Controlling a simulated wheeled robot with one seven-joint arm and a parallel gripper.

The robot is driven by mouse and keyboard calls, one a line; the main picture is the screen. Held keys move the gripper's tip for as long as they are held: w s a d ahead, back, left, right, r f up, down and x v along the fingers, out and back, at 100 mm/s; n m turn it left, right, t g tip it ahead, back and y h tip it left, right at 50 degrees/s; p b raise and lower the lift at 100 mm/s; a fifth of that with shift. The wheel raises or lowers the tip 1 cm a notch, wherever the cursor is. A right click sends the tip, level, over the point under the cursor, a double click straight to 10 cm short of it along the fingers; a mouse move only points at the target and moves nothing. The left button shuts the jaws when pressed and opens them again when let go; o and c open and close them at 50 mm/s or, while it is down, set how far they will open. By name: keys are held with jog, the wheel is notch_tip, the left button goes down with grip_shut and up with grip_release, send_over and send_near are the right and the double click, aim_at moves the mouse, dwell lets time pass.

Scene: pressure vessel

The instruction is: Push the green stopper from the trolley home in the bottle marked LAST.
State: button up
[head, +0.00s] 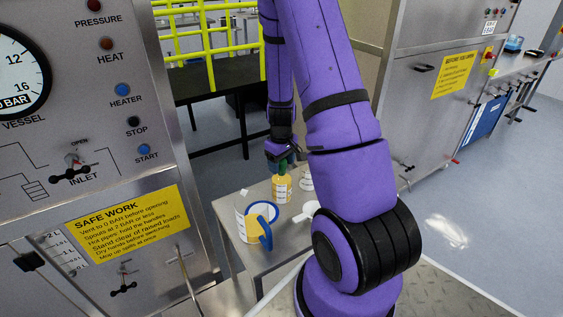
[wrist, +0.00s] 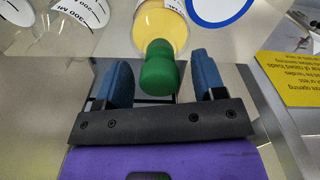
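The green stopper (wrist: 160,68) sits at the mouth of a bottle of yellow liquid (wrist: 162,22). How deep it sits, I cannot tell. In the head view the bottle (head: 282,190) stands upright on the trolley (head: 280,248), with the green stopper (head: 283,166) at its top, partly hidden by my gripper (head: 283,152). The bottle's label is too small to read there and is cut off in the wrist view. My gripper (wrist: 162,85) is open, its two blue fingers on either side of the stopper with gaps showing at both sides.
A clear jug (head: 240,222) with a blue handle and blue ring stands in front of the bottle on the trolley. Another labelled bottle (head: 307,180) stands to the right, partly behind my arm. The steel vessel panel (head: 100,180) rises close on the left.

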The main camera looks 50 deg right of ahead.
jog(key=shift+r, duration=0.1)
notch_tip(320, 180, up, 11)
jog(key=shift+f, duration=0.2)
dwell(0.5)
jog(key=shift+a, duration=0.1)
dwell(0.4)
jog(key=s+a+r+t, duration=0.1)
jog(key=s+a+r, duration=0.1)
jog(key=a+r, duration=0.6)
jog(key=s+a+r+t, duration=0.25)
jog(key=a+r, duration=0.35)
jog(key=r, duration=0.3)
jog(key=s+a+r+t, duration=0.1)
jog(key=s+a+r, duration=0.3)
jog(key=s, duration=0.3)
jog(key=s+a+r, duration=0.4)
jog(key=s, duration=0.2)
jog(key=shift+s+a+t, duration=0.25)
jog(key=shift+s+t, duration=0.1)
jog(key=shift+s, duration=0.05)
